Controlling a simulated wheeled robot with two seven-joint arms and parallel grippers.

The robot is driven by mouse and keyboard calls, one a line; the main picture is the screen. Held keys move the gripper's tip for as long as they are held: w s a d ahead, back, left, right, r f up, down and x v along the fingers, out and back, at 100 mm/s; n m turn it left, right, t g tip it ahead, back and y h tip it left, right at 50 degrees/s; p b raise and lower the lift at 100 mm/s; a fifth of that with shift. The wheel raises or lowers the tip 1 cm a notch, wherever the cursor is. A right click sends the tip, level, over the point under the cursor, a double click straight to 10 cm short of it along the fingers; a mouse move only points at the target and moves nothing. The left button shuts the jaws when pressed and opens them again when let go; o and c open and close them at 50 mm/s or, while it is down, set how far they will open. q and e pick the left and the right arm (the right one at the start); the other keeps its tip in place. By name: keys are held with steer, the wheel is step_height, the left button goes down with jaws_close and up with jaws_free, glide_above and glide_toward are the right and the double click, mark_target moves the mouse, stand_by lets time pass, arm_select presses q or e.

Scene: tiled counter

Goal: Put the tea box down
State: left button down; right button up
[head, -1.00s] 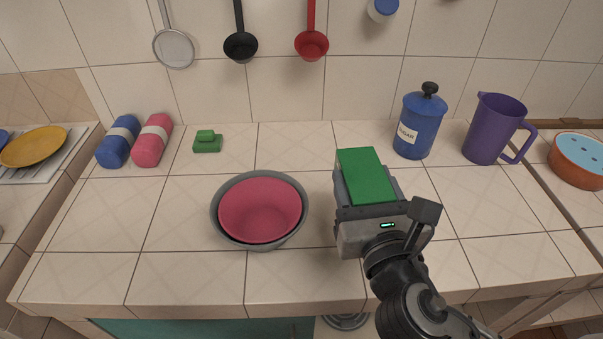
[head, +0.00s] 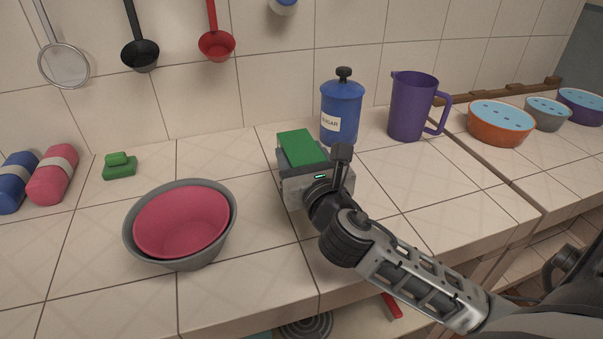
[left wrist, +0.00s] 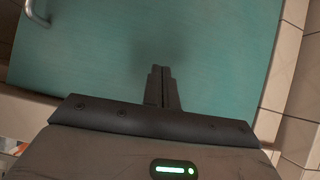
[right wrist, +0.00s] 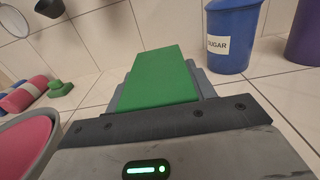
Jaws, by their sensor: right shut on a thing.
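The tea box is a plain green box (head: 300,147), held in my right gripper (head: 303,158) in front of the sugar canister. In the right wrist view the green box (right wrist: 162,76) lies between the two grey fingers, which are shut on its sides. The box is low over the tiled counter (head: 240,155); its underside is hidden, so I cannot tell whether it touches the tiles. My left gripper (left wrist: 162,85) shows only in the left wrist view. Its fingers are together and empty, in front of a teal cabinet panel.
A pink bowl (head: 182,222) nested in a grey bowl (head: 133,246) stands left of the box. The blue sugar canister (head: 341,108) and purple jug (head: 412,105) stand behind and right. A green object (head: 119,166) lies at the back left. Counter right of my gripper is clear.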

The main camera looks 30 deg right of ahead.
steer(key=shift+w+d+f+b, duration=0.15)
steer(key=shift+f+b, duration=0.2)
steer(key=shift+f, duration=0.7)
steer(key=shift+w+f+b, duration=0.1)
steer(key=shift+f+b, duration=0.2)
steer(key=shift+f, duration=0.75)
steer(key=o, duration=1.1)
